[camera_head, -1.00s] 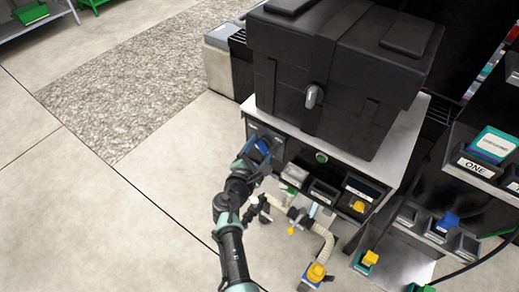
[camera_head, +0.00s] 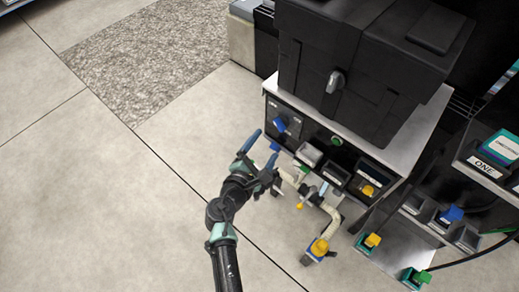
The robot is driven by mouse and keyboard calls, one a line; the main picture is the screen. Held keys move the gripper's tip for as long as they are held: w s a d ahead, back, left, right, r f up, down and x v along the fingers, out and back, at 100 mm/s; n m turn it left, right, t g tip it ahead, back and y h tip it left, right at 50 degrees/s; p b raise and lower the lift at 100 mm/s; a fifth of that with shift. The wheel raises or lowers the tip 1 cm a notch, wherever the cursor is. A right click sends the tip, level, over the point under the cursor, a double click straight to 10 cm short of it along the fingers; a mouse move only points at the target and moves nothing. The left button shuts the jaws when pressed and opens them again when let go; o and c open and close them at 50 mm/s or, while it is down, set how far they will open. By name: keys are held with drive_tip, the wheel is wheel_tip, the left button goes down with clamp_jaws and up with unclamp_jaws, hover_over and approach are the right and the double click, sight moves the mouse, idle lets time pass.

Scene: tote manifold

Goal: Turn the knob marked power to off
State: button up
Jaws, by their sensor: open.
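A blue knob (camera_head: 280,125) sits on a dark panel (camera_head: 296,127) at the left end of the cabinet front. Small pale markings show beside the knob, too small to read, so I cannot tell its setting or whether it is the one marked power. My gripper (camera_head: 262,151) has blue-tipped fingers spread apart with nothing between them. It is just below and left of the knob in the picture and appears apart from it. The knob is in plain view.
A black lidded box (camera_head: 365,60) stands on the cabinet's grey top (camera_head: 405,150). Below the panel are pale pipes with a yellow-topped fitting (camera_head: 319,247). Small bins (camera_head: 440,222) and a ONE-labelled unit (camera_head: 489,168) stand right. The floor at left is clear.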

drive_tip(key=shift+v, duration=1.55)
